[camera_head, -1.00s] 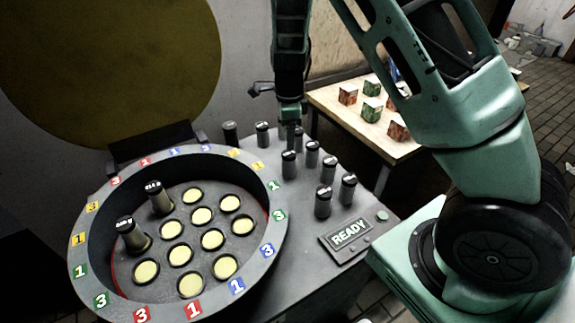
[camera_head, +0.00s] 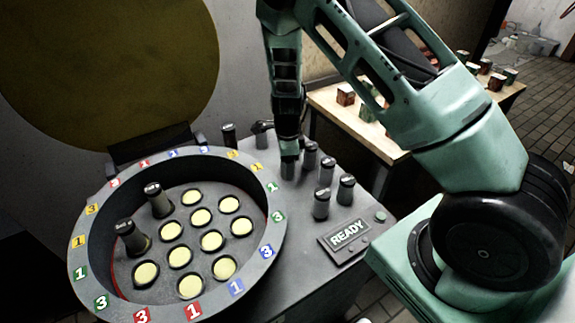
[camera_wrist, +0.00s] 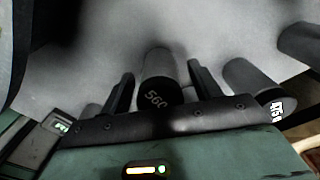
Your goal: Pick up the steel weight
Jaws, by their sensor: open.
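Several dark grey cylindrical steel weights stand on the grey table beside the round tray. In the wrist view, one weight marked 560 (camera_wrist: 157,80) stands between the two spread fingers of my gripper (camera_wrist: 161,72). The fingers are open, one on each side of it, and I see no grip on it. In the camera_head view, my gripper (camera_head: 289,150) points down over this weight (camera_head: 288,172), whose top is partly hidden. Another weight with a white number (camera_wrist: 262,88) stands just to the right in the wrist view.
Close neighbours include a weight (camera_head: 326,170) to the right and another (camera_head: 321,204) in front. The round tray (camera_head: 75,262) holds two upright cylinders at its left among pale yellow discs. A READY display (camera_head: 350,233) sits at the front right. A wooden table (camera_head: 340,118) with small boxes stands behind.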

